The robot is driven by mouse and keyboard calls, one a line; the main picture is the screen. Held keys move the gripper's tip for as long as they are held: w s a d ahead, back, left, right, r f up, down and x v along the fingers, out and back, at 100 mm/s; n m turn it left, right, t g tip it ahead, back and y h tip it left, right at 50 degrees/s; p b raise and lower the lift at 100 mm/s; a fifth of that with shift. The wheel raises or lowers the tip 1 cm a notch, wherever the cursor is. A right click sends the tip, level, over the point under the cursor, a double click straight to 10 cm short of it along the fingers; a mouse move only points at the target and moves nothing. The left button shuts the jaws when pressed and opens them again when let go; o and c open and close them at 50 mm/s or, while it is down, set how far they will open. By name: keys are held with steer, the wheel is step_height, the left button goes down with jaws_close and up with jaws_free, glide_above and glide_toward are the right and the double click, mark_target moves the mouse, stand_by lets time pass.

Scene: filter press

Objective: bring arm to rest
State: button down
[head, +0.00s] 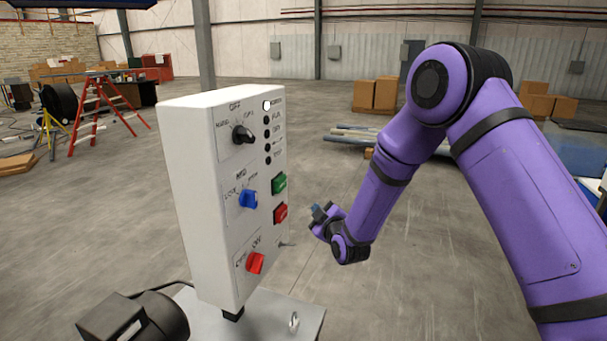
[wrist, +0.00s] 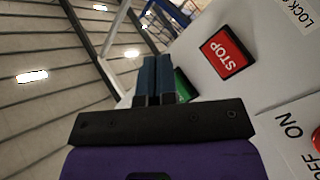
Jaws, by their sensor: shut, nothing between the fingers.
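My purple arm comes in from the right in the head view and bends down toward the white control box. My gripper (head: 318,213) is just right of the box, apart from it as far as I can tell. In the wrist view my gripper (wrist: 156,80) has its two dark blue fingers together, with nothing between them. The control box (head: 205,200) stands upright. It carries a black knob (head: 242,134), a blue knob (head: 248,199), a red knob (head: 255,263), a green button (head: 280,184) and a red button (head: 281,213). The red STOP button (wrist: 227,53) shows beside the fingers in the wrist view.
The box stands on a grey plate (head: 308,318) with a small metal ring (head: 294,322). A dark motor-like body (head: 160,318) is at lower left. A red stepladder (head: 98,112) and cardboard boxes (head: 376,95) stand far back. The floor between is mostly clear.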

steer(key=s+d+r+m+g+h, duration=0.2)
steer(key=d+r, duration=0.5)
steer(key=r, duration=0.5)
steer(key=s+d+r+m+g+h, duration=0.3)
steer(key=s+d+r+m, duration=0.1)
steer(key=s+d+r, duration=0.65)
steer(key=s+d+m+g, duration=0.2)
steer(key=s+d, duration=0.1)
steer(key=s, duration=0.7)
steer(key=s+d+r+m+g+h, duration=0.1)
steer(key=s+d+m+g, duration=0.1)
steer(key=s, duration=0.9)
steer(key=s+d+r+m+g+h, duration=0.1)
steer(key=s+d+m, duration=0.3)
steer(key=s, duration=0.7)
steer(key=shift+d+r+g, duration=0.2)
steer(key=shift+d+g, duration=0.4)
steer(key=shift+d, duration=0.45)
steer(key=shift+a, duration=0.1)
